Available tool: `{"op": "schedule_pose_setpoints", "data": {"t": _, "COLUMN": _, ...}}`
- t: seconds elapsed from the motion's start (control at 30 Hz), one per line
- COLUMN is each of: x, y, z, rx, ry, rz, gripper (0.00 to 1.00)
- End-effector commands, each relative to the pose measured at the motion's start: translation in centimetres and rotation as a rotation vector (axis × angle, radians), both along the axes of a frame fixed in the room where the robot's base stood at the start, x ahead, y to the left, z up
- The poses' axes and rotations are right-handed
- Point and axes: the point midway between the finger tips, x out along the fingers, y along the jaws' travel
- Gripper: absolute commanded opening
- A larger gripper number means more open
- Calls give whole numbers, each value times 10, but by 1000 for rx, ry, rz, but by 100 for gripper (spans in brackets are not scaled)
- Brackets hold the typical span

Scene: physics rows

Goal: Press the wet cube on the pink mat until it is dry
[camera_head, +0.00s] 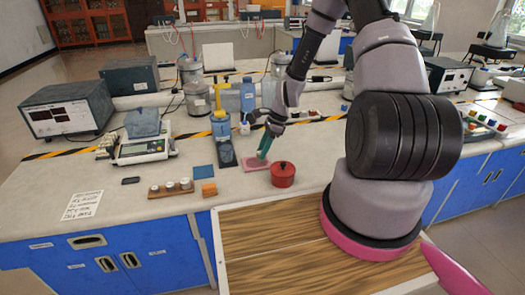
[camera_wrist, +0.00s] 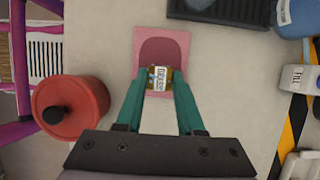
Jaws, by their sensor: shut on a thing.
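The pink mat (camera_head: 250,167) lies on the bench, and it fills the upper middle of the wrist view (camera_wrist: 162,32). A darker pink, arch-shaped patch shows on it. My gripper (camera_head: 263,156) points down over the mat. In the wrist view its teal fingers (camera_wrist: 158,82) are shut on a small brownish cube (camera_wrist: 151,83) with a printed white label on its face. The cube is over the near part of the mat; I cannot tell whether it touches the mat. In the head view the fingers hide the cube.
A red lidded pot (camera_head: 283,177) stands close to the mat, left of my gripper in the wrist view (camera_wrist: 72,105). A black tray (camera_head: 227,156), blue bottle (camera_head: 247,95), blue square (camera_head: 203,172) and orange block (camera_head: 208,188) are nearby. The bench front left is mostly clear.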

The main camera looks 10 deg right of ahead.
Motion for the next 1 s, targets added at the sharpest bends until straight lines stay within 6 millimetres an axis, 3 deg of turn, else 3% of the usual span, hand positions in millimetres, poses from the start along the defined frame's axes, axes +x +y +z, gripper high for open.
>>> {"op": "schedule_pose_setpoints", "data": {"t": 1.0, "x": 0, "y": 0, "z": -13, "rx": 0, "ry": -1, "rz": 0, "gripper": 0}}
